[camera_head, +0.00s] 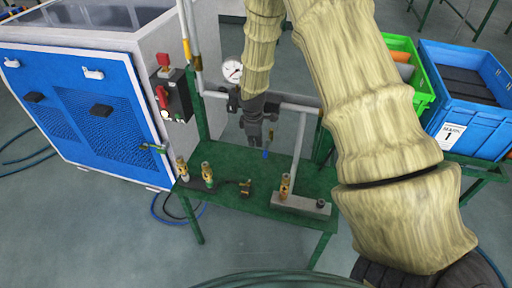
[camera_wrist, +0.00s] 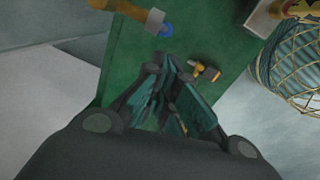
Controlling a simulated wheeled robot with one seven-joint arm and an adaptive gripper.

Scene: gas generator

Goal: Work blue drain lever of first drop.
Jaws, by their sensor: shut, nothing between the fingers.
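A small blue part, apparently the blue drain lever (camera_head: 266,154), shows just below and beside my gripper (camera_head: 253,142) in the head view, above the green table (camera_head: 235,208). In the wrist view a blue ring-like part (camera_wrist: 166,31) sits near the end of a yellowish pipe (camera_wrist: 128,11), above my gripper's fingertips (camera_wrist: 168,72). I cannot tell whether this is the lever's end. My gripper is shut and empty, pointing down, with a gap to the blue part in the wrist picture. Part of the lever and its pipe is hidden behind my gripper.
Pipework with a pressure gauge (camera_head: 232,71) stands at the back. Brass fittings (camera_head: 207,174) and a small brass valve (camera_head: 245,187) are on the table. A blue and white machine (camera_head: 95,105) stands left; blue (camera_head: 470,110) and green (camera_head: 425,92) crates are right.

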